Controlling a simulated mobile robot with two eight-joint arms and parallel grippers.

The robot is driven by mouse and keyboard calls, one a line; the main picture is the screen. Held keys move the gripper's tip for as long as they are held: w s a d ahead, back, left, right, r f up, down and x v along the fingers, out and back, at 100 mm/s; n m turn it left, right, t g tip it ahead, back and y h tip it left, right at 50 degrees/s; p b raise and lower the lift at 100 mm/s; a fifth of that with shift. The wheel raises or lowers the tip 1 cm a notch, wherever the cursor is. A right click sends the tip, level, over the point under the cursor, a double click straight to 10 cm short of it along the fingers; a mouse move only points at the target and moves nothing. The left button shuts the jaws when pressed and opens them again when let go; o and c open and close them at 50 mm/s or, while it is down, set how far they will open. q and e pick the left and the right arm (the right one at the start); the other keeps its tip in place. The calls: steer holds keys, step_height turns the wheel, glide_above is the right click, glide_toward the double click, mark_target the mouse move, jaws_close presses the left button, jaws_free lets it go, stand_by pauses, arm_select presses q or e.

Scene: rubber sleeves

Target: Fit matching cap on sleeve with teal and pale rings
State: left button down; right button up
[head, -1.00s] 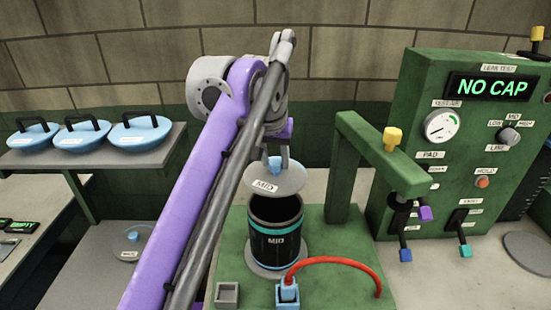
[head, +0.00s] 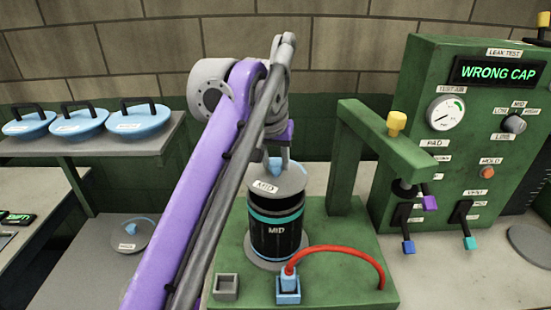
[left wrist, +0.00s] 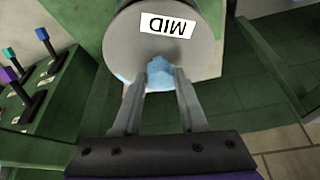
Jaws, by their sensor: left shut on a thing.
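The black sleeve (head: 275,232), labelled MID and ringed in teal and pale blue, stands upright on a round grey base on the green fixture. A grey disc cap (head: 284,181) labelled MID sits on its open top; I cannot tell whether it is fully seated. The cap fills the top of the left wrist view (left wrist: 165,48). My left gripper (head: 277,165) is shut on the cap's blue knob (left wrist: 160,72) from the far side. The sleeve's opening is hidden under the cap. My right gripper is not in view.
A green tester (head: 455,140) at right reads WRONG CAP. A green arm with a yellow knob (head: 397,122) overhangs beside the sleeve. A red hose (head: 345,250) runs in front. Blue handled lids (head: 78,122) line the left shelf; another grey cap (head: 131,236) lies below.

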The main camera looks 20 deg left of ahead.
mark_target(275, 167)
arm_select(q)
steer(key=shift+f+b, duration=0.7)
steer(key=shift+f, duration=0.4)
steer(key=shift+f+b, duration=0.4)
steer(key=shift+f, duration=0.5)
steer(key=shift+c, duration=1.8)
jaws_free()
